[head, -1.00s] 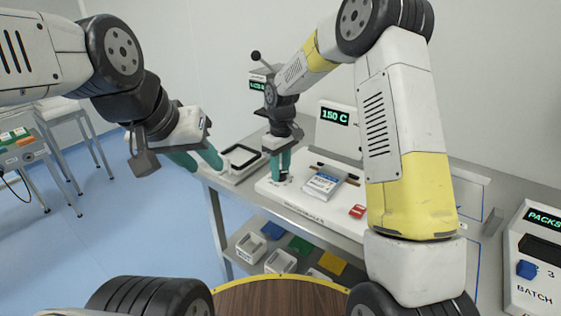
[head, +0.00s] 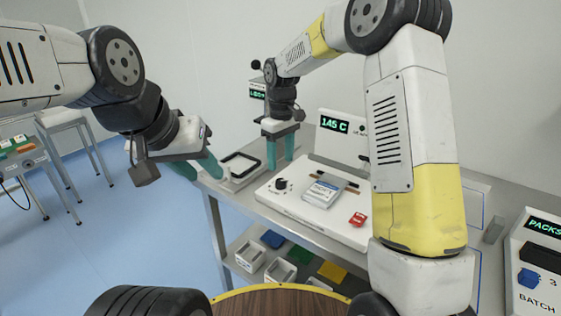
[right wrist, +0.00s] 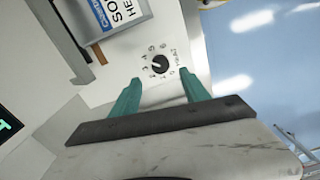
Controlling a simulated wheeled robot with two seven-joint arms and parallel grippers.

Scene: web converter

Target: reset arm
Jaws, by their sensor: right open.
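My left gripper (head: 197,168) is at the left in the head view, over the floor beside the bench. Its two teal fingers are apart with nothing between them. My right gripper (head: 281,154) is open and empty above the left end of the white heat sealer (head: 290,212). In the right wrist view, its fingers (right wrist: 158,95) stand wide apart, with the black heat dial (right wrist: 160,61) beyond them. The dial also shows in the head view (head: 281,184), clear of the fingers. The sealer's display (head: 333,124) reads 145 C.
A black-framed tray (head: 240,165) sits at the bench's left end. Bins (head: 250,262) are on the lower shelf. A batch counter box (head: 535,265) stands at the right.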

